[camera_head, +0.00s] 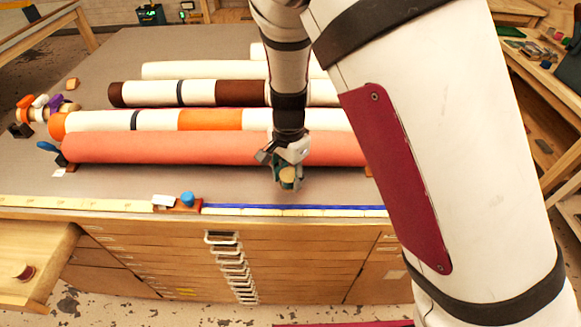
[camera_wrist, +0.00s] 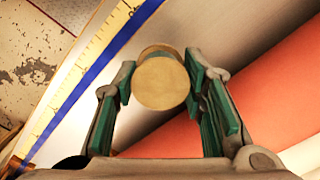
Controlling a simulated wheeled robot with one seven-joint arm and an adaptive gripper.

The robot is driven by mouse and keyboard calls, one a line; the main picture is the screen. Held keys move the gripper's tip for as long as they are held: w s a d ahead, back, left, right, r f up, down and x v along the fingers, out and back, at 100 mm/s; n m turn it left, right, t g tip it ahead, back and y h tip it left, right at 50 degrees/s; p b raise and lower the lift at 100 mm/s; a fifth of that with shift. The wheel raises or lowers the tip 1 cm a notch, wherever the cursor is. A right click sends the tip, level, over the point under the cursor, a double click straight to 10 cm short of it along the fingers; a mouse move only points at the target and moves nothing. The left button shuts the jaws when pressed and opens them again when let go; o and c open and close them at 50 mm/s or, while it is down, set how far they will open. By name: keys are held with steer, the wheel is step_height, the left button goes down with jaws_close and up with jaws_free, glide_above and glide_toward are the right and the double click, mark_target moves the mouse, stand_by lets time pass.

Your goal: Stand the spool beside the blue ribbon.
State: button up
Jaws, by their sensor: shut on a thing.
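My gripper (camera_head: 287,183) is above the grey tabletop, in front of the coral roll, with its fingers pointing down. It is shut on the spool (camera_head: 287,174), whose round tan end shows between the fingers. In the wrist view the spool (camera_wrist: 160,84) sits between the green finger pads, its flat end facing the camera. The blue ribbon (camera_head: 300,207) runs along the table's front edge, below my gripper in the head view. In the wrist view the ribbon (camera_wrist: 85,80) lies left of the spool, apart from it.
The coral roll (camera_head: 170,147) lies behind my gripper, with several other rolls farther back. A wooden block with a blue knob (camera_head: 187,199) stands at the ribbon's left end. A yellow measuring strip (camera_head: 80,203) runs along the front edge. A dark red reel (camera_head: 22,272) lies at lower left.

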mark_target(291, 182)
steer(key=shift+w+d, duration=0.25)
steer(key=shift+w, duration=0.1)
steer(key=shift+w+d+f, duration=0.1)
steer(key=shift+w+f, duration=0.1)
steer(key=shift+f, duration=1.65)
steer(key=shift+f, duration=0.15)
steer(key=o, duration=0.9)
steer(key=shift+c, duration=0.2)
step_height(291, 182, up, 13)
steer(key=shift+f, duration=0.2)
